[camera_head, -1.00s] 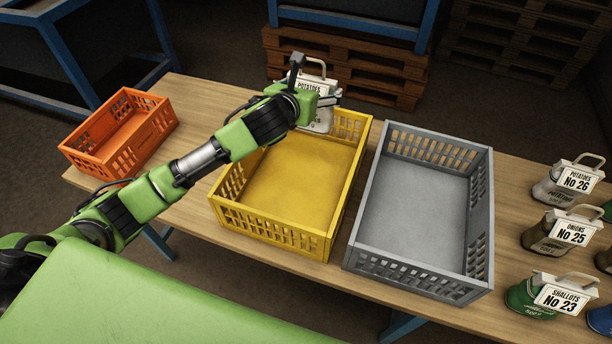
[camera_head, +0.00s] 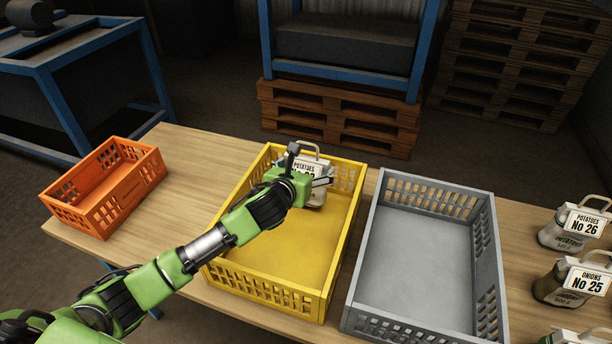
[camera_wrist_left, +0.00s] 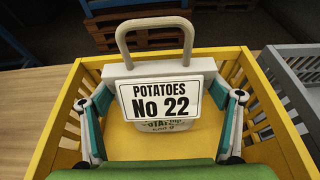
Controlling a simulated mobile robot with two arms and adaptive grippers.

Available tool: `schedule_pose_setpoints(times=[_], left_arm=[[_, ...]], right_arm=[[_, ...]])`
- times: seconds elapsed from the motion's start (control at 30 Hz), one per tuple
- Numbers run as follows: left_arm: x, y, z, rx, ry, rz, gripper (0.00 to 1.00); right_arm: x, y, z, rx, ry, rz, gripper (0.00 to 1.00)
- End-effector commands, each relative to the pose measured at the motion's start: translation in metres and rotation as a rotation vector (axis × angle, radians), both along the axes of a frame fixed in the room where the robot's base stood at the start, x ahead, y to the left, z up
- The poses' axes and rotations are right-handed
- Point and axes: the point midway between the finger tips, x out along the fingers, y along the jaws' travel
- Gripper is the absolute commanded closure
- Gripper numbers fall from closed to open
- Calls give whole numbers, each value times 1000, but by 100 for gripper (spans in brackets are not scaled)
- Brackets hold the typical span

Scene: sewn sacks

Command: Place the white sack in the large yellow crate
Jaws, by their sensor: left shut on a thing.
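A white sack (camera_head: 317,196) with a loop handle and a tag reading "POTATOES No 22" is held by my left gripper (camera_head: 312,182). In the left wrist view, the gripper's two fingers (camera_wrist_left: 163,124) press on both sides of the sack (camera_wrist_left: 160,127), which hangs upright. The large yellow crate (camera_head: 262,291) stands on the table, and the sack is over its far part, in front of the back wall. I cannot tell whether the sack's bottom touches the crate floor. The visible crate floor is empty. My right gripper is not in view.
An empty orange crate (camera_head: 128,201) stands at the left and an empty grey crate (camera_head: 373,322) right of the yellow one. A white sack tagged No 26 (camera_head: 562,239) and a brown sack tagged No 25 (camera_head: 553,290) stand at the right edge. Pallets (camera_head: 340,115) lie behind the table.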

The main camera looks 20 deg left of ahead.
Motion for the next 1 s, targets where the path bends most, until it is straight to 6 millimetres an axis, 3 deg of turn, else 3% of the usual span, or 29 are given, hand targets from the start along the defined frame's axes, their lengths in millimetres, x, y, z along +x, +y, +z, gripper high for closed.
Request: schedule_pose_setpoints(times=[0.17, 0.47, 0.5, 0.57, 1.0], left_arm=[[1, -1, -22, -1, -3, -1, 73], [1, 0, -23, -1, -5, -1, 73], [0, 0, -27, 0, 0, 0, 15], [0, 0, -27, 0, 0, 0, 1], [-3, 0, -24, 1, 1, 0, 1]], right_arm=[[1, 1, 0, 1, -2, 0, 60], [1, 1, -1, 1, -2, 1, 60], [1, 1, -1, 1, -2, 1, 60], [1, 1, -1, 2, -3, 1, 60], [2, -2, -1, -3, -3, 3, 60]])
